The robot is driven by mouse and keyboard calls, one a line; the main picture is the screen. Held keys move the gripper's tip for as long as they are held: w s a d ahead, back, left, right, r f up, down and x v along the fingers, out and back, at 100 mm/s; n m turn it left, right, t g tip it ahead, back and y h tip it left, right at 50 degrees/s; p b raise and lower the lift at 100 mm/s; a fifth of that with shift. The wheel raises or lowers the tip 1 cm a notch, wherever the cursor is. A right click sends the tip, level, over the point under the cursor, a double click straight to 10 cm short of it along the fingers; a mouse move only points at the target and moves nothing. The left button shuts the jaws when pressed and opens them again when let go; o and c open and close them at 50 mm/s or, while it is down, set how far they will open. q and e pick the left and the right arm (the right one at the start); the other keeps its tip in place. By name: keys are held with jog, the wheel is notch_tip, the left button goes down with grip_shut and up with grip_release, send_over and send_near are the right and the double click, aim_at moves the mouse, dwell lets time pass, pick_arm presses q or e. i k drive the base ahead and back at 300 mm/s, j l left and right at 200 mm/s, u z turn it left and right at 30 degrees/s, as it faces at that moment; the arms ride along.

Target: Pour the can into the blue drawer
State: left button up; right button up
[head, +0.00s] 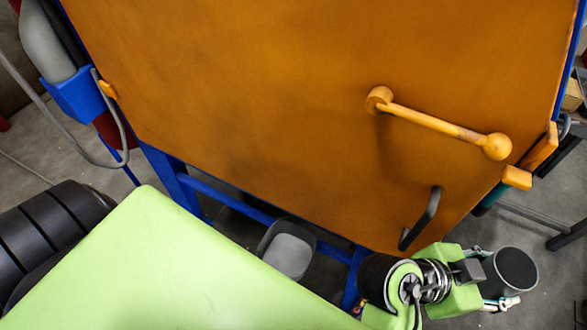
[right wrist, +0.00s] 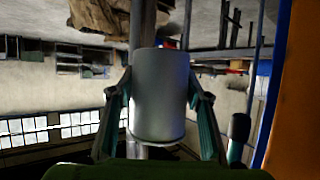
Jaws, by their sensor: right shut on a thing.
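My right gripper (head: 490,278) is at the lower right of the head view, beside the lower right corner of the orange cabinet door. It is shut on the can (head: 514,272), a grey cylinder whose dark round end faces the head camera. In the right wrist view the can (right wrist: 160,95) sits between the two fingers of the right gripper (right wrist: 160,112). What the can holds is not visible. No blue drawer can be made out in either view. My left gripper is not in view.
The large orange door (head: 250,100) has a round-ended orange lever (head: 440,122) and a dark handle (head: 422,218). A blue frame (head: 235,205) runs below it. A grey bucket (head: 287,250) stands on the floor underneath. A blue bracket (head: 75,95) sits at the upper left.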

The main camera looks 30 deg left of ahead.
aim_at(289, 248)
jog(key=j+z, duration=0.3)
jog(key=j, duration=0.2)
jog(key=k+j+z, duration=0.1)
jog(key=j+z, duration=0.15)
jog(key=j, duration=0.2)
jog(key=k+j+z, duration=0.1)
jog(key=j+z, duration=0.2)
jog(key=j, duration=0.15)
jog(key=k+j+z, duration=0.1)
jog(key=j, duration=0.25)
jog(key=k+j+z, duration=0.1)
jog(key=j, duration=0.25)
jog(key=k+j, duration=0.15)
jog(key=j, duration=0.15)
jog(key=j+z, duration=0.05)
